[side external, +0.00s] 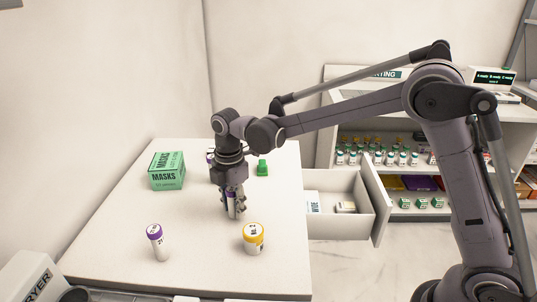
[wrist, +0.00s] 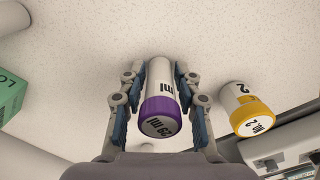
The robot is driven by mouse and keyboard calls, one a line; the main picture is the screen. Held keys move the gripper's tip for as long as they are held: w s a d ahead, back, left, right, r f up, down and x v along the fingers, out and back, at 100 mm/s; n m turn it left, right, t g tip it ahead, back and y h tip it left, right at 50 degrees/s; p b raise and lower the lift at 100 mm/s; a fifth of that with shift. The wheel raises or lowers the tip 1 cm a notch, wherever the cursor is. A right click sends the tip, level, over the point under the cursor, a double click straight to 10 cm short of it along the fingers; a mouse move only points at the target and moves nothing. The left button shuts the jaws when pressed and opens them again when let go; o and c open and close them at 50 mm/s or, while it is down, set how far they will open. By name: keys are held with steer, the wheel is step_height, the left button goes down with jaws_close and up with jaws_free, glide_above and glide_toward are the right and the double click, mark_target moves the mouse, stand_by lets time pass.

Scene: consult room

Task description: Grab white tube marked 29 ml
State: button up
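The white tube with a purple cap (wrist: 159,115) stands between the two fingers of my gripper (wrist: 161,75) in the wrist view. Its cap reads 29 ml. Slim gaps show beside the cap, and I cannot tell whether the fingertips touch the tube lower down. In the side view my gripper (side external: 233,208) points down around this tube, low over the white table (side external: 195,262), and the fingers partly hide it. Another white tube with a purple cap (side external: 157,243) stands apart at the front left of the table.
A yellow-capped jar marked No. 2 (side external: 253,239) stands close to the right of my gripper, and shows in the wrist view (wrist: 247,108). A green masks box (side external: 167,171) sits at the left. A green item (side external: 262,168) and a partly hidden purple-capped thing (side external: 210,155) are behind. An open drawer (side external: 338,217) is right.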

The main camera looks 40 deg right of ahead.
jaws_close()
steer(key=shift+r, duration=0.15)
